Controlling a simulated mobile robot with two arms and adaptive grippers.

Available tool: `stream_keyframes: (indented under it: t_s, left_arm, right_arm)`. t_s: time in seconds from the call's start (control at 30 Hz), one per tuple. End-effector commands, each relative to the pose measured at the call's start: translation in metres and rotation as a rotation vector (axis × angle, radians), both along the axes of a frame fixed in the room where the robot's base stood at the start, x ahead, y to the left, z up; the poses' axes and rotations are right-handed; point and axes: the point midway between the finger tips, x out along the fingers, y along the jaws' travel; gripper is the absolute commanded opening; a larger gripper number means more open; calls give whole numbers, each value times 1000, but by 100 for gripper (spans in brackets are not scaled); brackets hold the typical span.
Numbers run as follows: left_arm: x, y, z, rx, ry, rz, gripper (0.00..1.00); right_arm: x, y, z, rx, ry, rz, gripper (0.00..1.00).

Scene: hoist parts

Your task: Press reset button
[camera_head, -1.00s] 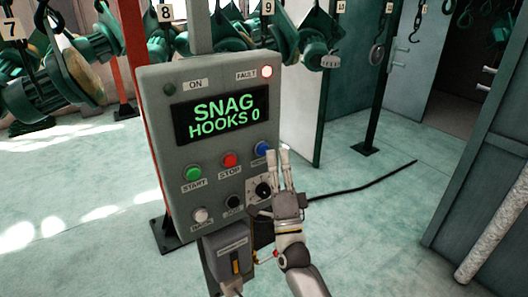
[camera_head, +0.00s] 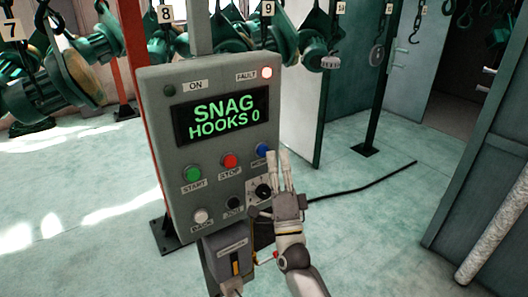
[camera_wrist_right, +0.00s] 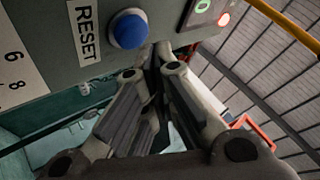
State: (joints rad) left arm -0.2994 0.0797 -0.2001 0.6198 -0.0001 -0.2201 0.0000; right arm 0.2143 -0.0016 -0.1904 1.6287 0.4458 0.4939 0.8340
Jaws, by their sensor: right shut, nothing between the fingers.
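The blue reset button (camera_head: 263,150) is at the right end of the button row on the grey control panel (camera_head: 150,100). In the right wrist view the blue button (camera_wrist_right: 129,30) sits beside a label reading RESET (camera_wrist_right: 85,30). My right gripper (camera_head: 278,152) is shut and empty, with its fingertips just right of the button. In the wrist view the fingertips (camera_wrist_right: 155,55) are close to the button, below and right of it; I cannot tell whether they touch. The panel display (camera_head: 222,115) reads "SNAG HOOKS 0" and the red FAULT lamp (camera_head: 266,72) is lit. My left gripper is not in view.
Green START (camera_head: 192,174) and red STOP (camera_head: 230,161) buttons are left of the blue one. A white BACK button (camera_head: 201,215) and a black selector knob (camera_head: 263,191) are below. Green hoists (camera_head: 45,85) hang behind the panel. The floor to the right is mostly open, with a black cable.

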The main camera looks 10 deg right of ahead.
Motion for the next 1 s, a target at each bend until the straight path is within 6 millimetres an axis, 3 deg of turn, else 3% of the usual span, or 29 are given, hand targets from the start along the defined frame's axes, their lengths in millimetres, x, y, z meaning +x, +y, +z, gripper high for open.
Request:
stream_keyframes:
  t_s: [1.0]
  left_arm:
    - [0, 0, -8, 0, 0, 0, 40]
  right_arm:
    - [10, 4, 0, 0, 0, 0, 0]
